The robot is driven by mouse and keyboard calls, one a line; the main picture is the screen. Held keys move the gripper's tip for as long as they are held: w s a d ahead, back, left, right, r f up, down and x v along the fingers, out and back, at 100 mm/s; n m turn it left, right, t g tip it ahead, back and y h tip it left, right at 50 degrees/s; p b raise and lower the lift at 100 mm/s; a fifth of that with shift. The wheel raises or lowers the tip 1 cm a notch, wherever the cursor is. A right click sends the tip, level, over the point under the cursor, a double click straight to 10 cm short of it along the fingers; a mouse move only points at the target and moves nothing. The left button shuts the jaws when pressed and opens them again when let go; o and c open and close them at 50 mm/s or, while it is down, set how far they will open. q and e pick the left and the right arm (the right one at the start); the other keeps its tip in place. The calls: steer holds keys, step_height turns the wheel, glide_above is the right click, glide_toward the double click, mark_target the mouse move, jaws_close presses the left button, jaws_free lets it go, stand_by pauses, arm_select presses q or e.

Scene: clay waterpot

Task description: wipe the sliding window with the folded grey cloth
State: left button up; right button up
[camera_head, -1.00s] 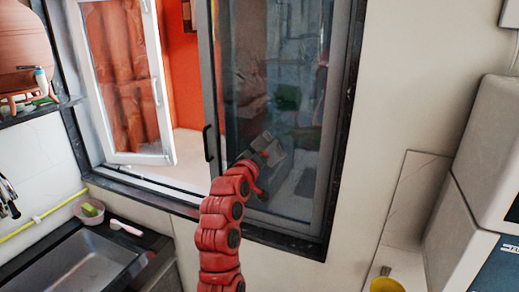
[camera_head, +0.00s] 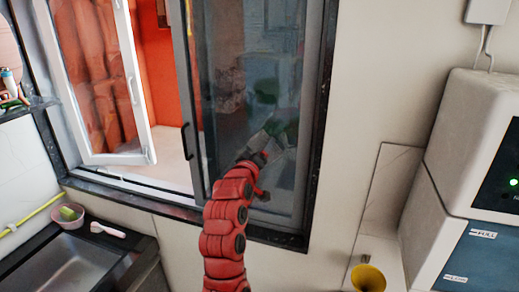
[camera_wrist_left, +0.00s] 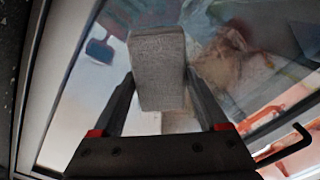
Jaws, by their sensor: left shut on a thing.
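The folded grey cloth (camera_wrist_left: 158,65) is a thick pale-grey block between the fingers of my left gripper (camera_wrist_left: 160,88) in the left wrist view. The gripper is shut on it. In the head view my left gripper (camera_head: 268,142) is at the lower middle of the sliding window's dark glass pane (camera_head: 235,95), right of its black handle (camera_head: 187,141). The pane also fills much of the wrist view behind the cloth, with reflections. I cannot tell whether the cloth touches the glass. My right gripper is not in view.
An open white casement (camera_head: 108,90) stands to the left. A dark sink (camera_head: 70,262), a pink bowl (camera_head: 70,213) and a white-handled brush (camera_head: 108,230) are at lower left. A yellow funnel-shaped thing (camera_head: 368,278) and a white machine (camera_head: 465,140) are at right. The wall right of the window is bare.

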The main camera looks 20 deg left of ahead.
arm_select(q)
steer(key=s, duration=0.6)
steer(key=shift+d+b, duration=0.15)
steer(key=shift+b, duration=0.3)
steer(key=shift+s, duration=0.1)
steer(key=shift+s+d, duration=0.1)
steer(key=shift+s, duration=1.35)
